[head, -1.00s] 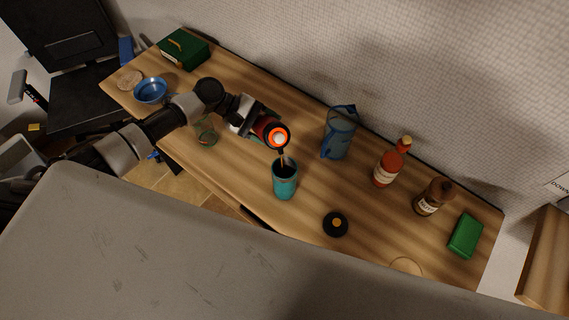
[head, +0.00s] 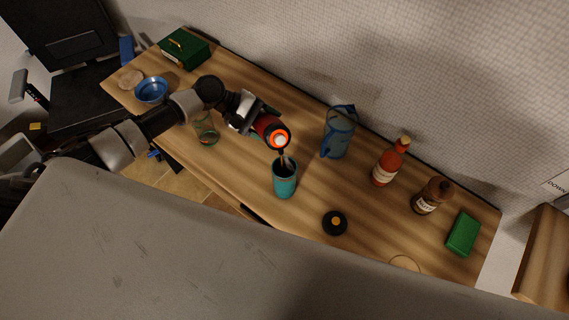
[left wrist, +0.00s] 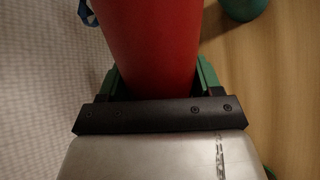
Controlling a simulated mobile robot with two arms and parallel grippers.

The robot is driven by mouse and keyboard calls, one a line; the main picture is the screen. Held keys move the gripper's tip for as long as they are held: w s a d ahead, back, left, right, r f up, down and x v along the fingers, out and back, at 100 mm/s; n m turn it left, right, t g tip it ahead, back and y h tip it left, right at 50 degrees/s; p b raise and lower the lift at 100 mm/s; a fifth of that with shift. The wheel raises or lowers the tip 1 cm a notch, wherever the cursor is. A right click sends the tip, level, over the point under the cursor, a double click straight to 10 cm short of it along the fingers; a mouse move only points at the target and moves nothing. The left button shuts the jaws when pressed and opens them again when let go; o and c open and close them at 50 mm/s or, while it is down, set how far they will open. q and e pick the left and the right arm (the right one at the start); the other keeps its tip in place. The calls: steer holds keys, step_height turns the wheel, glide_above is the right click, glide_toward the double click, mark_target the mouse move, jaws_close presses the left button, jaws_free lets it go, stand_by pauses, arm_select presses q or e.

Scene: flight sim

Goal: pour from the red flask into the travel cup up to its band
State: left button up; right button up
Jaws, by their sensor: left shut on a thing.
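My left gripper (head: 249,117) is shut on the red flask (head: 265,126) and holds it tilted, its mouth towards the travel cup. The flask's red body (left wrist: 152,40) fills the middle of the left wrist view. The teal travel cup (head: 285,184) stands upright on the table just below the flask's mouth. A thin dark stream shows between the mouth and the cup's opening. The level inside the cup and its band cannot be made out. Part of the cup shows at the top of the left wrist view (left wrist: 243,8). My right gripper is not in view.
On the wooden table (head: 310,225) are a blue pitcher (head: 338,135), a red-orange bottle (head: 387,167), a brown bottle (head: 431,196), a green box (head: 463,234), a black round lid (head: 335,223), a clear glass (head: 206,130) and a blue bowl (head: 151,90).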

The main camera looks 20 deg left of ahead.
mark_target(263, 115)
arm_select(q)
steer(key=shift+r+m+t+y+p, duration=0.6)
steer(key=shift+r+t+y+p, duration=0.3)
steer(key=shift+r+p, duration=0.6)
stand_by(4.2)
steer(key=shift+s+d+p, duration=0.15)
steer(key=shift+p, duration=0.45)
stand_by(1.7)
